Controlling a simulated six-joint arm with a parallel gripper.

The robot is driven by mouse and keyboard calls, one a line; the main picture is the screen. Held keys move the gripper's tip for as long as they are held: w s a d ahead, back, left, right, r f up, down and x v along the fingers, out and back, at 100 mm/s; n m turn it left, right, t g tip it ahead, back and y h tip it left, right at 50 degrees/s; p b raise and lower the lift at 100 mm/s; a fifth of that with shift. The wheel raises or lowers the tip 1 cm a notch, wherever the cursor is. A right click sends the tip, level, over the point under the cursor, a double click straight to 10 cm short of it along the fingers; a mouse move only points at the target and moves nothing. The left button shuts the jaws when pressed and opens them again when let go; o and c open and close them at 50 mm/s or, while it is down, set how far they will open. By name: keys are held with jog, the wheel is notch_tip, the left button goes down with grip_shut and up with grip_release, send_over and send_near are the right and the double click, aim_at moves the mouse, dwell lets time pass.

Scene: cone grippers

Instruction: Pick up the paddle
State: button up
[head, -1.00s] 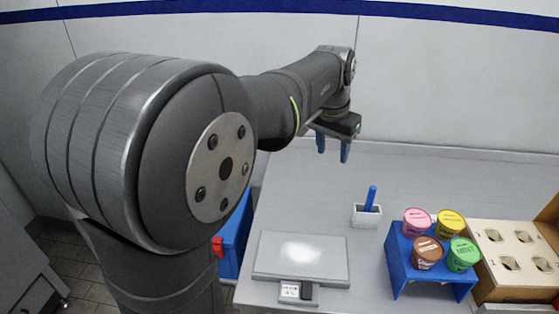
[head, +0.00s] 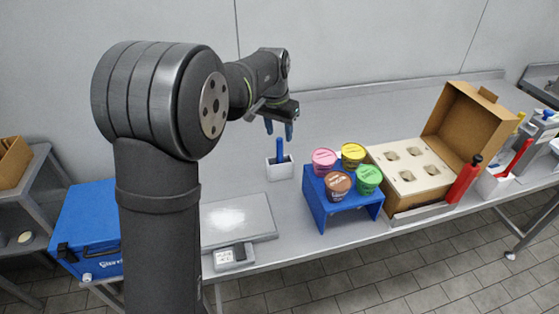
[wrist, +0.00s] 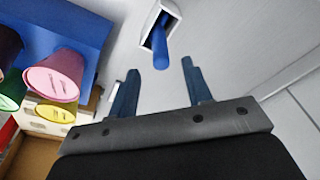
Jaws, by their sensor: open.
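The paddle (head: 280,149) has a blue handle and stands upright in a small white holder (head: 280,172) on the table. In the wrist view the blue paddle (wrist: 160,48) sticks out of the white holder (wrist: 154,18) and points toward the gap between my fingers. My gripper (head: 280,128) is open and empty, with blue fingers pointing down. In the head view it is just above the handle's top. In the wrist view the fingers of my gripper (wrist: 157,85) lie either side of the handle's line, apart from it. The paddle's lower end is hidden in the holder.
A blue stand (head: 340,210) with several coloured cups is right of the holder. Beyond it is an open cardboard box (head: 470,125) with a holed insert. A scale (head: 237,218) lies in front of the holder. The table behind is clear.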

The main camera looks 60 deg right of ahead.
aim_at(280, 147)
jog(key=shift+d+f, duration=0.25)
jog(key=shift+f, duration=1.55)
jog(key=shift+d+f, duration=0.2)
jog(key=shift+f, duration=1.55)
grip_shut()
